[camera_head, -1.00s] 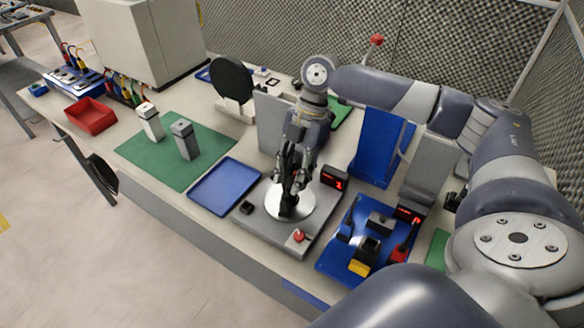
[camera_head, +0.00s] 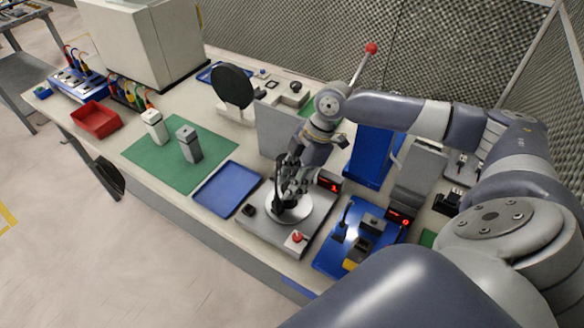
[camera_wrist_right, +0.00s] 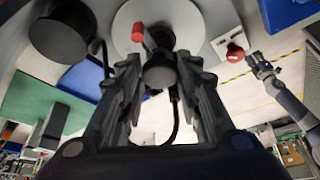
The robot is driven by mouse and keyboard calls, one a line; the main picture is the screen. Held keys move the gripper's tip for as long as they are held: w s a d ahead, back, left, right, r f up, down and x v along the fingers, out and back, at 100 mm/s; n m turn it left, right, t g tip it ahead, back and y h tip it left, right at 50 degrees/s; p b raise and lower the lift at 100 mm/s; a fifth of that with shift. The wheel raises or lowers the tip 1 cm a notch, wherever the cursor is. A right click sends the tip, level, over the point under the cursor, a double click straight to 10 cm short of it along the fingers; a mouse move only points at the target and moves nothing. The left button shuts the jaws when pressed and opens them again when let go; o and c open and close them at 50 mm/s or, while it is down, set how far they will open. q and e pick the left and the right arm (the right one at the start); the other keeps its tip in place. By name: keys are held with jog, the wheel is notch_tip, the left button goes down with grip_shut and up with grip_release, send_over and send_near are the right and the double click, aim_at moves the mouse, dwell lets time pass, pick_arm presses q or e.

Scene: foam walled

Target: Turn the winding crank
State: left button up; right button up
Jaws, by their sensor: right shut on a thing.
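The winding crank (camera_wrist_right: 158,72) is a dark knob-like handle with a black arm over a pale round disc (camera_head: 299,213), on a grey base plate (camera_head: 262,232). A short red piece (camera_wrist_right: 138,33) shows beside the handle in the right wrist view. My right gripper (camera_head: 284,190) is down over the disc, its fingers closed on both sides of the handle. The fingers hide much of the crank in the head view. In the right wrist view, what looks like my left gripper (camera_wrist_right: 262,66) is small at the right, apart from the crank; its jaw opening is unclear.
A red button (camera_head: 297,237) and a small black knob (camera_head: 249,210) sit on the same base. A display with red digits (camera_head: 328,184) stands behind it. A blue tray (camera_head: 227,188) lies left. A blue board with several parts (camera_head: 330,262) lies right. A grey panel (camera_head: 277,133) stands behind.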

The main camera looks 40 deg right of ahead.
jog(key=shift+s+a+r+m+t+h+p, duration=0.15)
jog(key=shift+m+t+p, duration=0.2)
jog(key=shift+m+p, duration=0.8)
jog(key=shift+m+t+h+p, duration=0.2)
jog(key=shift+m+t+p, duration=0.2)
jog(key=shift+m+p, duration=0.8)
jog(key=shift+s+a+r+m+t+h+p, duration=0.15)
jog(key=shift+m+t+p, duration=0.2)
jog(key=shift+m+p, duration=0.8)
jog(key=shift+w+m+t+h+p, duration=0.1)
jog(key=shift+m+t+h+p, duration=0.35)
jog(key=shift+p, duration=0.8)
jog(key=shift+f+m+h+p, duration=0.1)
jog(key=shift+m+h+p, duration=0.15)
jog(key=shift+m+p, duration=0.7)
jog(key=shift+a+m+h, duration=0.1)
jog(key=shift+m+h, duration=0.3)
jog(key=shift+m, duration=0.9)
jog(key=shift+a+m+t+h, duration=0.15)
jog(key=shift+m+h, duration=0.3)
jog(key=shift+m, duration=0.7)
jog(key=shift+d+m+t+h, duration=0.1)
jog(key=shift+m+h, duration=0.35)
jog(key=shift+m, duration=0.7)
jog(key=shift+w+m, duration=0.1)
jog(key=shift+m, duration=0.5)
